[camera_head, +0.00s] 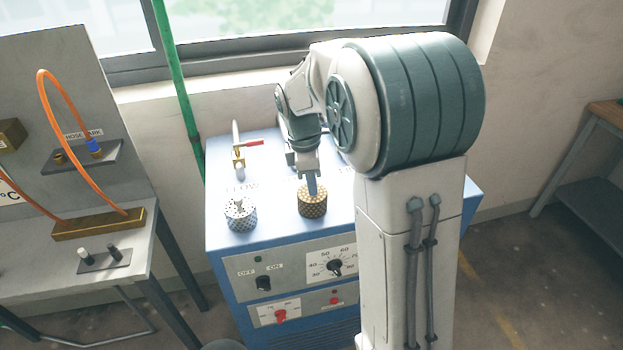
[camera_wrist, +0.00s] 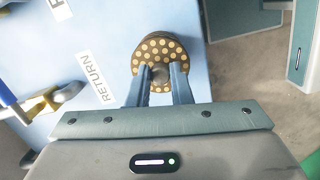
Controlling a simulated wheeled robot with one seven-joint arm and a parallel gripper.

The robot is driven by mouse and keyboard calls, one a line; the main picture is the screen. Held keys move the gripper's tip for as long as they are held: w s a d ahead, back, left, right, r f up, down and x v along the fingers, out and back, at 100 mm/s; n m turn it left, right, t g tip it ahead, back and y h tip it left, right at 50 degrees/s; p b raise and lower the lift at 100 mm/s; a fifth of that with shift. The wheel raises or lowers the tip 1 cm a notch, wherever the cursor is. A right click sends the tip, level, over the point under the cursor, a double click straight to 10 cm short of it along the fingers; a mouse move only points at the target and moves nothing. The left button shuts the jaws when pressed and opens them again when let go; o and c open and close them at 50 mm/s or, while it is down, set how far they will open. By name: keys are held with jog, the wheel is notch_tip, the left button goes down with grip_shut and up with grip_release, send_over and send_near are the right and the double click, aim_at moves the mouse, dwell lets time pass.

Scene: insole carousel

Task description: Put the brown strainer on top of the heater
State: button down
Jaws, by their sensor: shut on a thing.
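The brown strainer (camera_head: 312,207) is a short perforated cylinder. It stands upright at or just above the front of the top of the blue heater cabinet (camera_head: 222,270); I cannot tell whether it touches. My gripper (camera_head: 312,190) points down from above, shut on the strainer's small knob. In the wrist view the strainer's dotted round top (camera_wrist: 150,46) lies beyond the fingers of my gripper (camera_wrist: 161,73), which flank the knob. A "RETURN" label (camera_wrist: 96,79) is beside it.
A silver perforated strainer (camera_head: 240,215) stands to the left on the cabinet top, near a "FLOW" label. A valve with a red handle (camera_head: 252,143) rises behind it. A grey bench (camera_head: 60,265) with an orange hose (camera_head: 85,165) stands at left. The cabinet front carries knobs.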

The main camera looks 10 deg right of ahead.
aim_at(306, 193)
jog(key=shift+f, duration=0.2)
jog(key=c, duration=1.3)
grip_release()
jog(key=shift+r, duration=0.2)
notch_tip(306, 193, up, 11)
jog(key=a, duration=0.1)
jog(key=s+f+m+t, duration=0.1)
jog(key=s+f+m, duration=0.2)
jog(key=s+m, duration=0.5)
jog(key=s+d+f+m+t+y, duration=0.1)
jog(key=s+f+m, duration=0.3)
jog(key=s, duration=0.9)
jog(key=m+t, duration=0.1)
jog(key=m, duration=0.2)
jog(key=shift+s+m, duration=0.15)
jog(key=shift+m, duration=0.25)
